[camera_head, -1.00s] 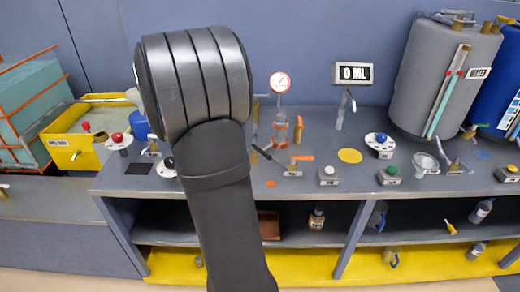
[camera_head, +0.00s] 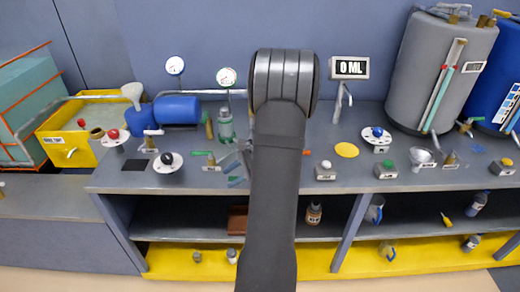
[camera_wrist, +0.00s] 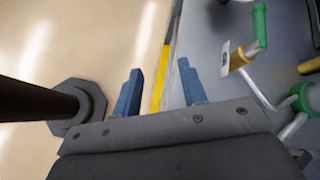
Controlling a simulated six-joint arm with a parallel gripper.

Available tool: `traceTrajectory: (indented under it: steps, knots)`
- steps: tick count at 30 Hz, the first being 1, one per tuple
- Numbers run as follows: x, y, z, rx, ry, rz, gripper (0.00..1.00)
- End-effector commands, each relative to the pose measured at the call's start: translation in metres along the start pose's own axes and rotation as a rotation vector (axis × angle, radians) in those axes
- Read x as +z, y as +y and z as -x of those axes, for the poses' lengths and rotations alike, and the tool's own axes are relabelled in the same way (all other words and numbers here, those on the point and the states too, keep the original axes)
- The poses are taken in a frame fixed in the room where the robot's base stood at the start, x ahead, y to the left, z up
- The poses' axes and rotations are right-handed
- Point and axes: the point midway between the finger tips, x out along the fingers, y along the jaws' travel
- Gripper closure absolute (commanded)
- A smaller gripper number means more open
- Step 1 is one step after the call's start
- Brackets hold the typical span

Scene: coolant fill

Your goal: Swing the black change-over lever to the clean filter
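I cannot make out the black change-over lever in the head view; my arm covers the bench behind it. In the wrist view, a dark and brass piece (camera_wrist: 310,66) is cut off by the right edge; I cannot tell if it is the lever. A green filter (camera_head: 226,126) stands under a round gauge (camera_head: 227,77), left of my arm. A green-handled brass valve (camera_head: 204,154) sits in front of it and also shows in the wrist view (camera_wrist: 259,27). My gripper (camera_wrist: 160,78) is open and empty, its blue fingers apart near the bench's front edge, left of the valve.
The blue cylinder (camera_head: 177,110), the red-knobbed dial (camera_head: 114,136) and the black-knobbed dial (camera_head: 168,162) lie to the left. A display reading 0 ML (camera_head: 350,68), a yellow disc (camera_head: 347,150) and a grey tank (camera_head: 441,75) are to the right. Shelves (camera_head: 330,215) lie below.

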Motion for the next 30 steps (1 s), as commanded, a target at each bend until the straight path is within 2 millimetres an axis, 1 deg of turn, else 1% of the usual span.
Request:
traceTrajectory:
  steps: [1, 5, 9, 13, 15, 17, 20, 23, 26, 30]
  knots:
    - [-0.013, 0.006, 0.009, -0.090, -0.054, -0.083, 0.61]
    - [-0.040, 0.010, 0.039, -0.348, -0.179, -0.262, 0.61]
    - [-0.076, 0.019, 0.082, -0.643, -0.277, -0.423, 0.61]
    - [-0.105, 0.033, 0.119, -0.872, -0.326, -0.524, 0.61]
    - [-0.117, 0.040, 0.134, -0.961, -0.339, -0.559, 0.61]
    - [-0.124, 0.044, 0.143, -1.014, -0.346, -0.578, 0.61]
    - [-0.130, 0.047, 0.150, -1.059, -0.350, -0.593, 0.61]
    - [-0.130, 0.042, 0.148, -1.067, -0.351, -0.595, 0.61]
    - [-0.130, 0.031, 0.142, -1.064, -0.352, -0.594, 0.61]
    - [-0.130, 0.006, 0.129, -1.061, -0.351, -0.591, 0.61]
